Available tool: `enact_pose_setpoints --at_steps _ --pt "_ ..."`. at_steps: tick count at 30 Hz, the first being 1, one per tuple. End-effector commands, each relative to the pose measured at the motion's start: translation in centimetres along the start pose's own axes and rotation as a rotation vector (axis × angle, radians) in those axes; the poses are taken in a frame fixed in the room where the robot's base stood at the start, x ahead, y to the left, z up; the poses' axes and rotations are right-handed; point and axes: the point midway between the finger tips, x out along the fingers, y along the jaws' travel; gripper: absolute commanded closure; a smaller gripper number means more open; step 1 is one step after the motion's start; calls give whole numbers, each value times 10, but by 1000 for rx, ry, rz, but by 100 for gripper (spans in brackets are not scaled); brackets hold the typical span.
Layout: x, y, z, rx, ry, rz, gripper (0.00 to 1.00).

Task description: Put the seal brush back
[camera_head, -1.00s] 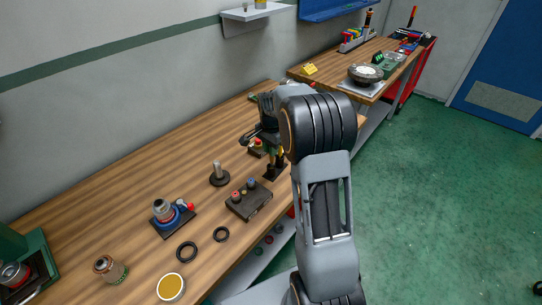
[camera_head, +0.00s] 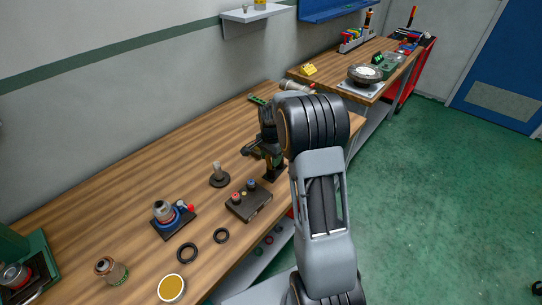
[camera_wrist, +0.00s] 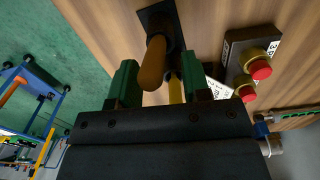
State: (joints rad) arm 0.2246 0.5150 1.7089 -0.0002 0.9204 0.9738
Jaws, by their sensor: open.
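In the wrist view, a brown rounded handle (camera_wrist: 155,62), apparently the seal brush, stands at a black square plate (camera_wrist: 158,20) on the bench and points up toward the camera. Its lower part and bristles cannot be made out. My gripper (camera_wrist: 158,76) is open, with one green finger on each side of the handle; I cannot tell whether either touches it. In the head view, my gripper (camera_head: 257,149) is beside a dark holder (camera_head: 273,172) near the bench's front edge, and the brush is not clear there.
A box with red buttons (camera_wrist: 251,64) is right of the handle in the wrist view. In the head view, a dark block with knobs (camera_head: 248,201), a post on a round base (camera_head: 219,176), black rings (camera_head: 187,252) and a yellow-topped tin (camera_head: 171,288) stand left of my gripper.

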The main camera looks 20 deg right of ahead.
Motion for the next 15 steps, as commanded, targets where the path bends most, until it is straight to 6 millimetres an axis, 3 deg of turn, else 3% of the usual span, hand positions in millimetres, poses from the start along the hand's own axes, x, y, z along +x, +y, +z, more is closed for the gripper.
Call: enact_pose_setpoints --at_steps 3,5,15 --pt "6 0 0 0 0 -1 56" --pt "-3 -1 -1 0 3 -4 56" --pt "-70 0 -1 0 4 -6 56"
